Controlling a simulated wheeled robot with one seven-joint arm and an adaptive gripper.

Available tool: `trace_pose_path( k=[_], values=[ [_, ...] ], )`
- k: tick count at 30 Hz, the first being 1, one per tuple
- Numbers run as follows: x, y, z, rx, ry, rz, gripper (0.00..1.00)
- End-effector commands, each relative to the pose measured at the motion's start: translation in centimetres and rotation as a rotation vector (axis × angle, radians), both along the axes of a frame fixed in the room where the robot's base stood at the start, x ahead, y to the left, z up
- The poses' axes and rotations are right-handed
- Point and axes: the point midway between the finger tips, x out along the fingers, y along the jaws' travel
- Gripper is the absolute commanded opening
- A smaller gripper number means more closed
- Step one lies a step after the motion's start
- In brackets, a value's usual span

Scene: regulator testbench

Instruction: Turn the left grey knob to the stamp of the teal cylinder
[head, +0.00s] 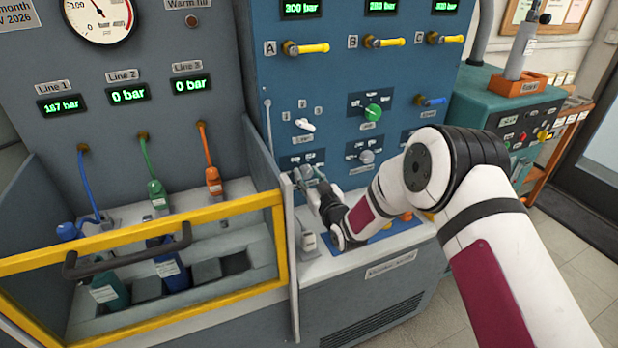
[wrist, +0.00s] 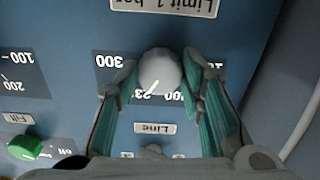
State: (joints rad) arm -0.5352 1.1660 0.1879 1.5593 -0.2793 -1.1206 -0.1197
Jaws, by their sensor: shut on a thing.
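The left grey knob (wrist: 160,70) sits between my two teal-padded fingers in the wrist view, which shows its panel upside down. My gripper (wrist: 160,78) is closed on the knob's sides. The knob's white pointer line slants toward the lower left of that view, near a number starting 23. A 300 mark shows left of it; other marks are partly hidden by the fingers. In the head view my gripper (head: 312,177) is at the panel, largely covering the knob. The teal cylinder (head: 108,293) stands in the bay at lower left; its stamp is too small to read.
A yellow-framed guard (head: 240,211) fronts the cylinder bay, beside a blue cylinder (head: 168,268). Another grey knob (head: 366,157) and a green knob (head: 373,112) are right of my gripper. Yellow-handled valves (head: 312,48) are above. A thin post edge (head: 291,250) stands close left.

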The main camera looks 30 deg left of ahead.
Motion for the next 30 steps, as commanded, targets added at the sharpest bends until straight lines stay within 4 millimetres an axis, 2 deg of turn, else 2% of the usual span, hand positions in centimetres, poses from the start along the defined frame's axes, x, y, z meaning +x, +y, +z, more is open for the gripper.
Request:
trace_pose_path(
  k=[10, 11, 13, 23, 30],
  values=[
    [-0.1, -0.1, -0.4, -0.005, 0.007, -0.001, 0.08],
    [-0.1, -0.1, -0.4, -0.005, 0.007, -0.001, 0.4],
    [-0.1, -0.1, -0.4, -0.004, 0.006, 0.0, 0.56],
    [-0.1, -0.1, -0.2, -0.002, 0.003, 0.0, 0.56],
    [-1.6, -1.9, -0.1, -0.002, 0.003, 0.0, 0.56]
  ],
)
